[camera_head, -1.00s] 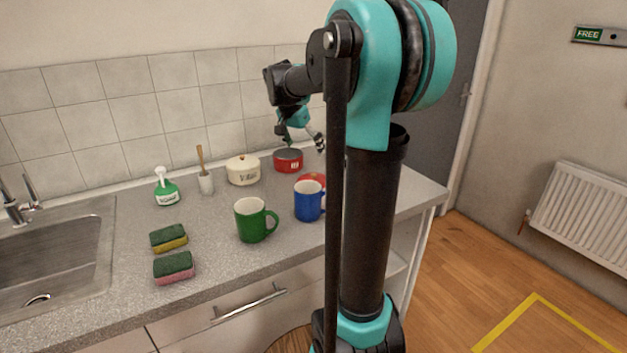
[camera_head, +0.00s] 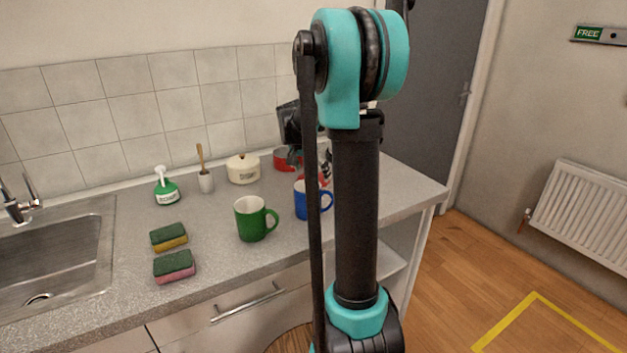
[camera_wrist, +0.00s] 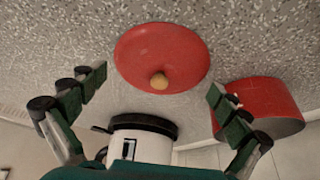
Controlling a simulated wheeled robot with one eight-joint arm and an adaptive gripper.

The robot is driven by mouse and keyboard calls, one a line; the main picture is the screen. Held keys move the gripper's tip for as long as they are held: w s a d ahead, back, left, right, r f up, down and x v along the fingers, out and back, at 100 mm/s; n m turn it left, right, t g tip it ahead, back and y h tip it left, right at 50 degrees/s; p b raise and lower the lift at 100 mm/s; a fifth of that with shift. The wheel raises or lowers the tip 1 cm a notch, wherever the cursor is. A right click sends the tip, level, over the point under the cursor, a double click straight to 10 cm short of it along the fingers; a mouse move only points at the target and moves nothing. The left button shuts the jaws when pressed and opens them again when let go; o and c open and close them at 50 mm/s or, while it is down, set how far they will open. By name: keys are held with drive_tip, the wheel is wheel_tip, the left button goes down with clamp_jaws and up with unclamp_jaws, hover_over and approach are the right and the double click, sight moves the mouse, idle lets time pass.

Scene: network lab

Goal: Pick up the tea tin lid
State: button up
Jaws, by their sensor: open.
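The tea tin lid is a round red disc with a small wooden knob. In the wrist view the lid (camera_wrist: 150,48) lies on the speckled counter, knob towards me, beyond and between my fingertips. My gripper (camera_wrist: 158,81) is open and empty, its fingers spread on either side of the lid and not visibly touching it. The red tin (camera_wrist: 268,106) is close beside the right finger; it also shows in the head view (camera_head: 281,158), partly hidden by my arm. In the head view my arm hides most of the lid and gripper.
A blue mug (camera_head: 302,203) and a green mug (camera_head: 252,220) stand in front. A cream pot (camera_head: 242,169), a brush holder (camera_head: 206,183) and a green bottle (camera_head: 166,190) stand to the left. Two sponges (camera_head: 174,264) lie near the sink (camera_head: 45,258).

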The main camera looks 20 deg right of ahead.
drive_tip(key=shift+c, duration=0.6)
drive_tip(key=c, duration=1.5)
drive_tip(key=shift+o, duration=0.2)
